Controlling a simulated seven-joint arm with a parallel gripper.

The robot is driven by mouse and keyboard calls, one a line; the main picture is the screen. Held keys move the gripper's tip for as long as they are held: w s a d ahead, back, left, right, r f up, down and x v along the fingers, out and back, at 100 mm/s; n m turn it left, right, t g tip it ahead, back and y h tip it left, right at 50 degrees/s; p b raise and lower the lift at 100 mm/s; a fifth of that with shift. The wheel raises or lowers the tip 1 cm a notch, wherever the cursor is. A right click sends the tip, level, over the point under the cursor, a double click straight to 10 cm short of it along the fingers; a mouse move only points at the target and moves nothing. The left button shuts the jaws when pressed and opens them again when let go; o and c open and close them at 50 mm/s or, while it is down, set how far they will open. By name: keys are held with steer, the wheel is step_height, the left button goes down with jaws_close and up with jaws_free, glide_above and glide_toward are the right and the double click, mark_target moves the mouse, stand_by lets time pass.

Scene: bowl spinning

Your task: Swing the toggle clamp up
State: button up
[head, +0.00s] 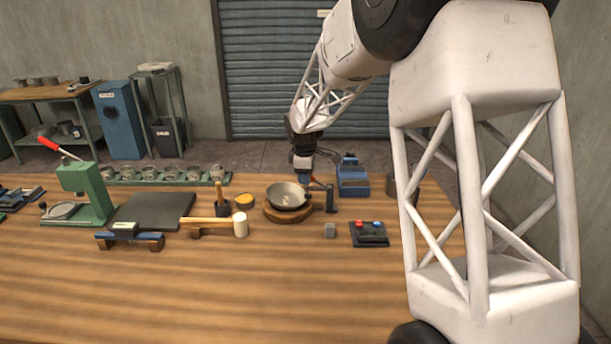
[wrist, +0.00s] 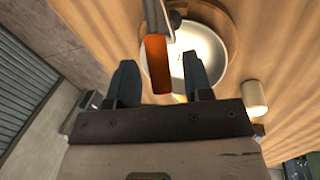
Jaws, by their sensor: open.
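The toggle clamp (head: 330,196) is a dark upright post at the right edge of the bowl's round wooden base, with a red-orange handle (wrist: 158,65). A shallow metal bowl (head: 286,196) rests on the wooden base (head: 286,216). My gripper (head: 304,178) is above the bowl's right side, close to the clamp. In the wrist view my gripper (wrist: 158,68) is open, and the handle shows between its two dark fingers with a gap on each side. The depth between handle and fingers is hard to tell. In the head view my gripper partly hides the clamp.
A blue machine (head: 352,178) stands behind the clamp. The front of the table is clear.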

steer(key=shift+w+f, duration=0.1)
steer(key=shift+f, duration=0.25)
jaws_close()
